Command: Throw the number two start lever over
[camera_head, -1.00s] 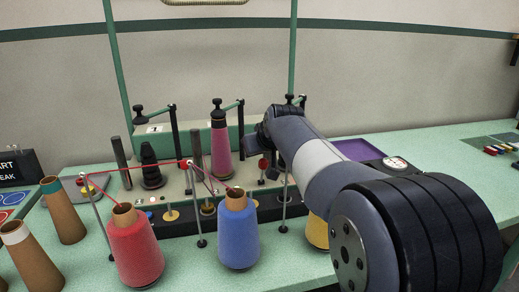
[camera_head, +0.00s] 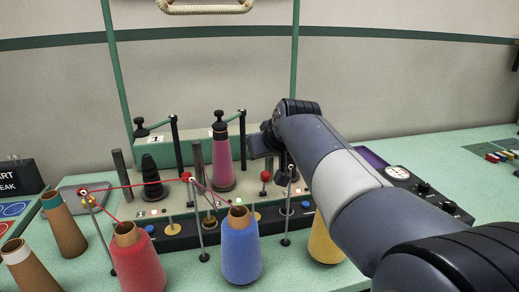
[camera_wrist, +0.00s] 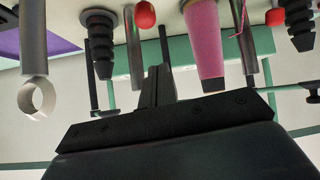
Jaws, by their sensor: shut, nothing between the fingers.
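A red ball-topped lever (camera_head: 265,177) stands on the machine bed (camera_head: 240,184), right of the pink cone (camera_head: 222,160). Its ball also shows at the top of the upside-down wrist view (camera_wrist: 145,15). A second red ball (camera_wrist: 275,17) shows on the other side of the pink cone there. A plate marked 1 (camera_head: 156,140) is at the left station; I see no plate marked 2. My gripper (camera_wrist: 157,85) is shut and empty. In the head view it is above and behind the right-hand red ball, apart from it. I cannot tell which way the lever leans.
Red (camera_head: 137,262), blue (camera_head: 240,248) and yellow (camera_head: 325,240) cones stand in front. Red thread runs over thin guide posts (camera_head: 198,225). Dark posts and spindles (camera_head: 152,178) crowd the bed. My arm hides the right station. The table at far right is mostly clear.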

